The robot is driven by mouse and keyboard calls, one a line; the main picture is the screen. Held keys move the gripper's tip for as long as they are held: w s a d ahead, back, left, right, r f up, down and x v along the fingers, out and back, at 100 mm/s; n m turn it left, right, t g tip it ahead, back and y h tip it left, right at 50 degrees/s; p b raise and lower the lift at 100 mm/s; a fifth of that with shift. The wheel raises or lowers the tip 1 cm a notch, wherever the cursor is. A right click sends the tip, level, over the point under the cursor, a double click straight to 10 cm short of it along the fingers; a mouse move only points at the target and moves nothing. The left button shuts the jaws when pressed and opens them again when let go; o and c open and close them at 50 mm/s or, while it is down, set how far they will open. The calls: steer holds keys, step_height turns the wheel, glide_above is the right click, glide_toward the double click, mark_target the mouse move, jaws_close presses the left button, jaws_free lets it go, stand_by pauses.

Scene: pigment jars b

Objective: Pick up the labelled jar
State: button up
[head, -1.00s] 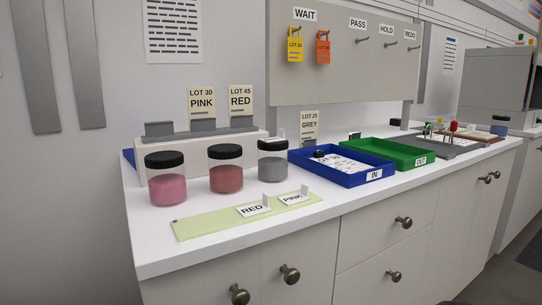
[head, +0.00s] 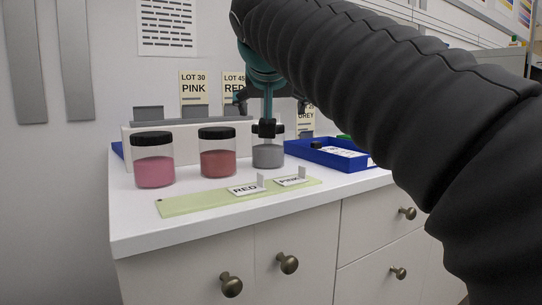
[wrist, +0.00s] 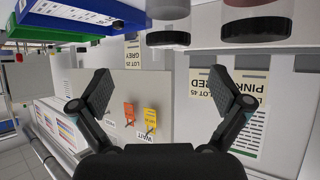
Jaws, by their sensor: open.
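Three black-lidded jars stand on the white counter in the head view: pink (head: 154,170), red (head: 217,161) and grey (head: 269,156). No label shows on their visible sides. Lot cards for pink (head: 194,86), red (head: 233,84) and grey (head: 306,117) stand behind them. My gripper (head: 268,112) is at the grey jar's lid in that picture and partly hides it; its exact distance cannot be told. In the wrist view, my gripper (wrist: 163,82) has its fingers wide apart with nothing between them. Two jar lids (wrist: 168,39) (wrist: 256,28) show beyond them at the top.
A pale green strip (head: 205,201) with RED (head: 244,189) and PINK (head: 291,181) plates lies before the jars. The blue tray (head: 344,161) is to their right, with the green tray (wrist: 62,36) beyond. A low white stand (head: 185,131) is behind the jars.

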mark_target(268, 145)
steer(key=x, duration=0.4)
steer(key=a+r+x, duration=0.1)
steer(key=x, duration=0.4)
steer(key=w+r+b+x, duration=0.1)
steer(key=x, duration=0.3)
steer(key=shift+w+a+f, duration=0.2)
steer(key=shift+w, duration=0.1)
steer(key=c, duration=1.2)
